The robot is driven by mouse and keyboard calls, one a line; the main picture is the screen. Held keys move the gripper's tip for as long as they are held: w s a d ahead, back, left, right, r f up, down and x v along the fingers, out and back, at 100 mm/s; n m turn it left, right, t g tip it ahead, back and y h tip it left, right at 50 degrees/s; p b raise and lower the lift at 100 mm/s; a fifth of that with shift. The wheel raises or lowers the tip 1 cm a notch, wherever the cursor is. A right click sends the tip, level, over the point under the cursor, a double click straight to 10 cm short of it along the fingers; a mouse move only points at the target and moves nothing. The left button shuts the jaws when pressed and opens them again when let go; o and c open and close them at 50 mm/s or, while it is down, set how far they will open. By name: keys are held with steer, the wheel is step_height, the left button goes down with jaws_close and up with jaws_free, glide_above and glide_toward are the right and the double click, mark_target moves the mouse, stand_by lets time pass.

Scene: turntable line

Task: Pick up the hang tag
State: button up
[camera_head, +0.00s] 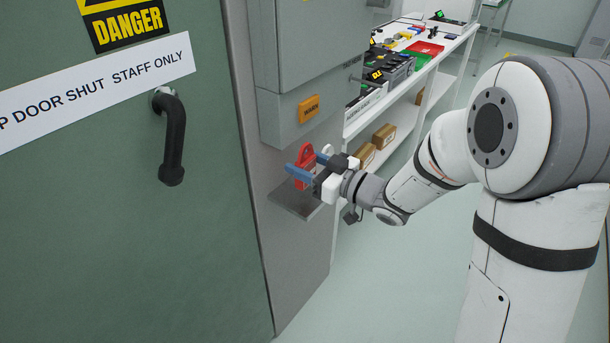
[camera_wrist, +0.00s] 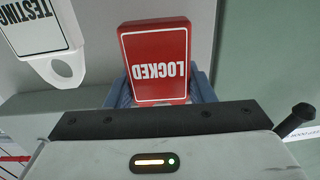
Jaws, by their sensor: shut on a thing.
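A red hang tag (camera_head: 305,153) with a loop at its top shows in the head view, between the blue fingers of my gripper (camera_head: 304,166). In the wrist view the red tag (camera_wrist: 155,40) has a white border and the word LOCKED, seen upside down. My gripper (camera_wrist: 161,90) is shut on it, with a blue finger on each side. The tag's far end in the wrist view is clear, and its near end is hidden behind the dark gripper bar. In the head view it is above a small grey shelf (camera_head: 294,203).
A white tag (camera_wrist: 38,35) reading TESTING, with a ring end, is left of the red one in the wrist view. A grey cabinet (camera_head: 290,60) with an orange label is above the shelf. A green door (camera_head: 90,230) is left. A white table (camera_head: 460,38) stands behind.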

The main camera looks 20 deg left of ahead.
steer(key=shift+d+r, duration=0.15)
steer(key=shift+r, duration=0.8)
steer(key=v, duration=1.9)
steer(key=shift+s+f, duration=0.25)
steer(key=shift+s, duration=0.1)
